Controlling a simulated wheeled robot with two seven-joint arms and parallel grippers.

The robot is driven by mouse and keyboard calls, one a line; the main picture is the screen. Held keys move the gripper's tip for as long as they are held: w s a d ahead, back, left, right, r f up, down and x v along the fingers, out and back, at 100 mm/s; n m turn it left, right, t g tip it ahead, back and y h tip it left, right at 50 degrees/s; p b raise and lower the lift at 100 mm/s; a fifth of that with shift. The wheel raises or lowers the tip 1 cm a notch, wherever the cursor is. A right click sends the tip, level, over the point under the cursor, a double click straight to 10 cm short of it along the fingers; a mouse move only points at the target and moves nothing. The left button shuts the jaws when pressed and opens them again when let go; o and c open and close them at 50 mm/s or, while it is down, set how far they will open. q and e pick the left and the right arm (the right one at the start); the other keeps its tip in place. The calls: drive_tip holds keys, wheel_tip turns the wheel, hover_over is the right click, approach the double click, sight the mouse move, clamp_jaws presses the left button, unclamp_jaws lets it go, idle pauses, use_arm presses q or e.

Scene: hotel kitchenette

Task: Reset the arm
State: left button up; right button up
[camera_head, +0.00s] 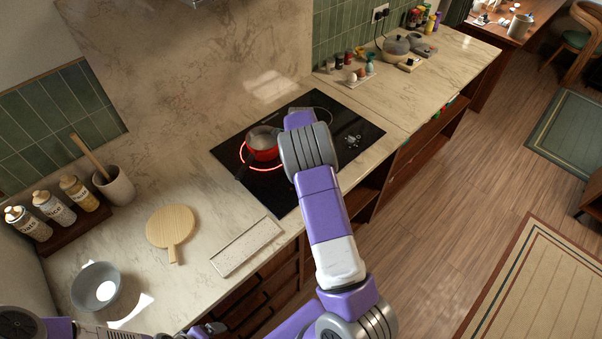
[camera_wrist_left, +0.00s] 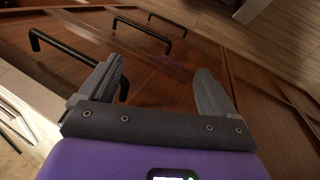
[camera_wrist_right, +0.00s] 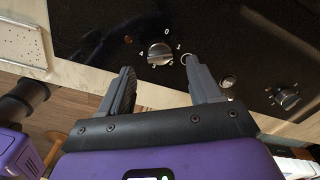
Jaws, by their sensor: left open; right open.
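My right arm reaches across the counter in the head view, and its end is over the black cooktop (camera_head: 270,187). Its fingers are hidden there. In the right wrist view my right gripper (camera_wrist_right: 160,75) is open and empty, with a cooktop knob (camera_wrist_right: 159,53) just beyond and between its fingertips. My left arm shows only partly at the bottom left of the head view. In the left wrist view my left gripper (camera_wrist_left: 160,72) is open and empty, facing wooden drawer fronts (camera_wrist_left: 165,75) with black bar handles (camera_wrist_left: 143,33).
A red pot (camera_head: 264,154) sits on a glowing ring, beside my right arm. A round wooden board (camera_head: 170,226), a speckled tray (camera_head: 246,246) and a grey bowl (camera_head: 84,280) rest on the left counter. Bottles (camera_head: 54,208) stand farther left.

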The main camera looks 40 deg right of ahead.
drive_tip(key=shift+r, duration=1.35)
